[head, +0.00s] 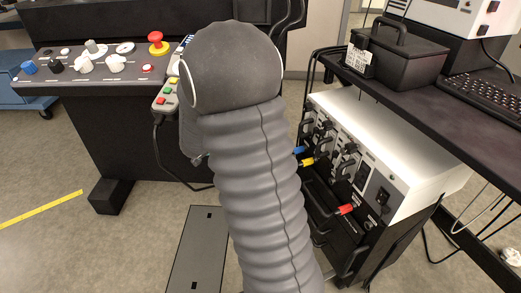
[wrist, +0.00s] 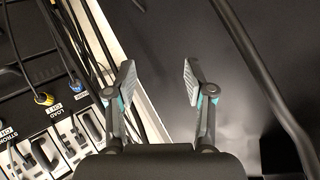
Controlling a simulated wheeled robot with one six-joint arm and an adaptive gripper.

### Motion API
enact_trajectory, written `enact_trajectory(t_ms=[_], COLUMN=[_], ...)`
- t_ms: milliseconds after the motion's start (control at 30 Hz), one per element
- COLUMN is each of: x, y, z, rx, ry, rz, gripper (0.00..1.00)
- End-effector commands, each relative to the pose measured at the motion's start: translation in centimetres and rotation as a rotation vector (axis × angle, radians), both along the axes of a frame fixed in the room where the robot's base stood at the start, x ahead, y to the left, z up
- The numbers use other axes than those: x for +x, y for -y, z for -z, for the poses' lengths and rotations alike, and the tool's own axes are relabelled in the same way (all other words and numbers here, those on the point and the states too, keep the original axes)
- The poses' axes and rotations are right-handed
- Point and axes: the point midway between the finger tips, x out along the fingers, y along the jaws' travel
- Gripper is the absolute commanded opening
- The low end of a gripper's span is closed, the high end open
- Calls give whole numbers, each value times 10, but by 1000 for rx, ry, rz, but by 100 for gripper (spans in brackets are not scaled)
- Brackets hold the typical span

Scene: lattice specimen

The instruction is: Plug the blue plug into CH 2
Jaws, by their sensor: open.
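The blue plug (head: 299,150) shows at the left side of the white-topped instrument box (head: 395,135), close to a yellow plug (head: 308,162). In the wrist view the blue plug (wrist: 77,87) is at the left, seated at or standing against the dark panel, with the yellow plug (wrist: 43,98) beside it. My gripper (wrist: 158,82) is open and empty, to the right of the blue plug and apart from it. In the head view my gripper is hidden behind my arm. I cannot read a CH 2 label; the panel lettering is small and partly covered.
A red plug (head: 345,209) shows lower on the box front. Several black connectors and cables crowd the panel. A dark shelf (head: 455,100) with a black case (head: 398,55) overhangs the box. A control console (head: 90,75) stands at the left. Open floor lies at the lower left.

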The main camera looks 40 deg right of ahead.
Motion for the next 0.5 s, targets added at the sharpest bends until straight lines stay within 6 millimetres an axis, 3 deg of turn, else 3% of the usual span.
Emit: enact_trajectory(t_ms=[100,200,333,500], x=[-31,-60,-88,-103], y=[36,53,62,66], z=[13,18,20,22], rx=[-93,-160,-218,-248], ry=[-46,-98,-159,-196], rz=[238,403,547,620], gripper=[53,53,53,53])
